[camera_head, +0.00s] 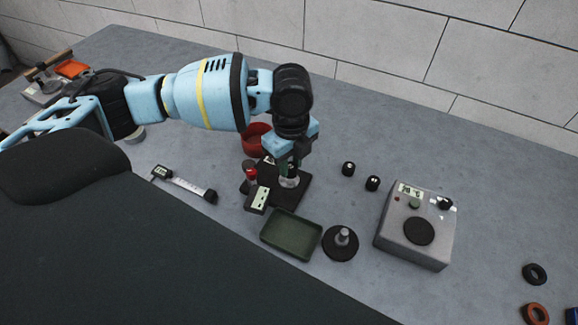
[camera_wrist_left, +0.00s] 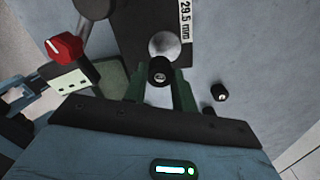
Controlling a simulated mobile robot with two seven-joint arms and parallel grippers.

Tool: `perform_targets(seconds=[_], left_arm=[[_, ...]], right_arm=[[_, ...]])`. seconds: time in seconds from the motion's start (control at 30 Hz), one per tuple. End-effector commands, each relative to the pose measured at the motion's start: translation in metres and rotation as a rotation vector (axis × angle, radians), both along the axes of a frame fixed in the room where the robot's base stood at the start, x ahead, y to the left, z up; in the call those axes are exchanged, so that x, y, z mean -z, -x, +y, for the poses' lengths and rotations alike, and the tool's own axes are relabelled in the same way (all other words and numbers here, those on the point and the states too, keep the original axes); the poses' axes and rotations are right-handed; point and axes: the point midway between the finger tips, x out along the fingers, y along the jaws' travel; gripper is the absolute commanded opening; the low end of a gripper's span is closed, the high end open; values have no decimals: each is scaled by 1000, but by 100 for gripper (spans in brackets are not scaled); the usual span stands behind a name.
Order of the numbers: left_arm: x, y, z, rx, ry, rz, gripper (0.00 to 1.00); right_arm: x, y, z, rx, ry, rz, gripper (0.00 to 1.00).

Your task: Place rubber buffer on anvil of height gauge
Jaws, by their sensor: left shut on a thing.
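My left gripper (camera_head: 288,168) points down over the height gauge, with its fingers just above the silver anvil. It is shut on a small black rubber buffer (camera_wrist_left: 160,70), which sits between the green fingers in the wrist view. The height gauge has a black base (camera_head: 300,194), a red knob (camera_head: 250,171) and a small display (camera_head: 257,200). The round silver anvil (camera_head: 289,182) also shows in the wrist view (camera_wrist_left: 163,43), right beside the buffer in that picture. Whether the buffer touches the anvil cannot be told. My right gripper is not in view.
Two more black buffers (camera_head: 348,168) (camera_head: 372,183) stand right of the gauge. A green tray (camera_head: 291,256) and a black disc with a post (camera_head: 341,250) lie in front. A grey tester (camera_head: 400,245) stands right. A caliper (camera_head: 187,185) and red bowl (camera_head: 250,140) are nearby.

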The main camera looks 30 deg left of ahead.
Motion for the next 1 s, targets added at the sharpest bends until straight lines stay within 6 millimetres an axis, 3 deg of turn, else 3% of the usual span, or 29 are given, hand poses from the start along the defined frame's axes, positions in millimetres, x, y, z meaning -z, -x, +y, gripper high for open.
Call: perform_targets(seconds=[0.27, 0.5, 0.87, 0.9, 1.0], left_arm=[[3, -10, 12, -3, -1, 0, 5], [35, -8, 10, 0, 0, 0, 5], [38, -9, 10, -1, 0, -1, 5], [39, -9, 10, -1, 0, -1, 28], [38, -9, 10, -1, 1, -2, 41]], right_arm=[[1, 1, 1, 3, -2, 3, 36], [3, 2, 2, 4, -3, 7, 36], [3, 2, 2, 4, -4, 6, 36], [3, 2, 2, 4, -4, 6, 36], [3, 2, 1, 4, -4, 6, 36]])
